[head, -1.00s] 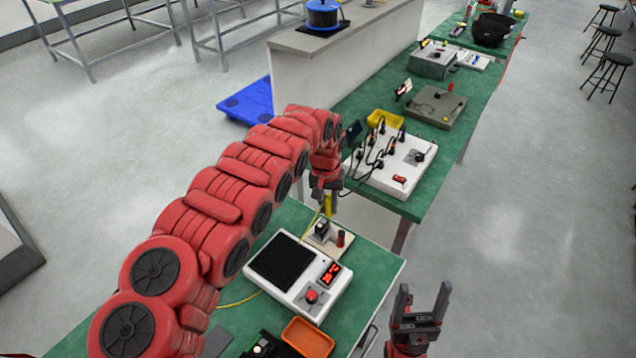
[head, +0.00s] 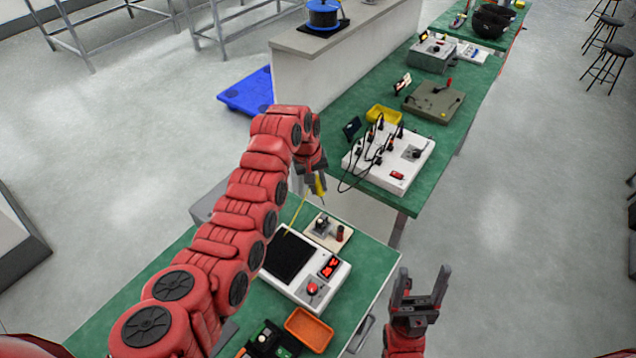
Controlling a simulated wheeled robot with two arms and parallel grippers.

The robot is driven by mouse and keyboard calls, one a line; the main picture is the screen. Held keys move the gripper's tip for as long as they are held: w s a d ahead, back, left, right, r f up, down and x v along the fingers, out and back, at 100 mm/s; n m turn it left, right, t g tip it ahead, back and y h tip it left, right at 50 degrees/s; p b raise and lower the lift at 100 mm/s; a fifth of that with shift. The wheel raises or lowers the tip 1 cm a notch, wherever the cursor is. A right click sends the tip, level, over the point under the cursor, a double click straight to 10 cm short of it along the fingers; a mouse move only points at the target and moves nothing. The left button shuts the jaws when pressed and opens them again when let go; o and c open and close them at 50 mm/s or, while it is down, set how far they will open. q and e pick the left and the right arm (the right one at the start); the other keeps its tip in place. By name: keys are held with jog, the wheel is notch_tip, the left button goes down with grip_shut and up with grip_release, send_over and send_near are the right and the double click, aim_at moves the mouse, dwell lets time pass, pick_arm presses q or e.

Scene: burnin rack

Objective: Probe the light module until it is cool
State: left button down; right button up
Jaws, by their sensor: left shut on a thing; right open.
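My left gripper (head: 314,172) is shut on a yellow probe (head: 319,186) and holds it tip down above the back of the near green table. A yellow cable (head: 297,216) runs from the probe towards a white meter (head: 325,285) with a black pad, a lit red display and a red knob. Just below the probe is a small pale board (head: 318,239) with a dark module on it; I cannot tell for sure whether this is the light module. The probe tip appears apart from it. My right gripper (head: 424,284) is open and empty, right of the table.
An orange tray (head: 309,330) and a dark device with green parts (head: 268,343) are at the table's front. A white panel with black plugs and cables (head: 390,160) stands on the far green table, beside a yellow bin (head: 384,114).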

dwell(0.3)
pick_arm(q)
jog(key=shift+f+b, duration=0.1)
jog(key=shift+b, duration=0.25)
jog(key=shift+f+b, duration=1.15)
jog(key=shift+f, duration=1.35)
jog(key=shift+f, duration=0.4)
jog(key=shift+r, duration=0.1)
jog(key=shift+r, duration=2)
jog(key=shift+r+p, duration=0.3)
jog(key=shift+r, duration=1.1)
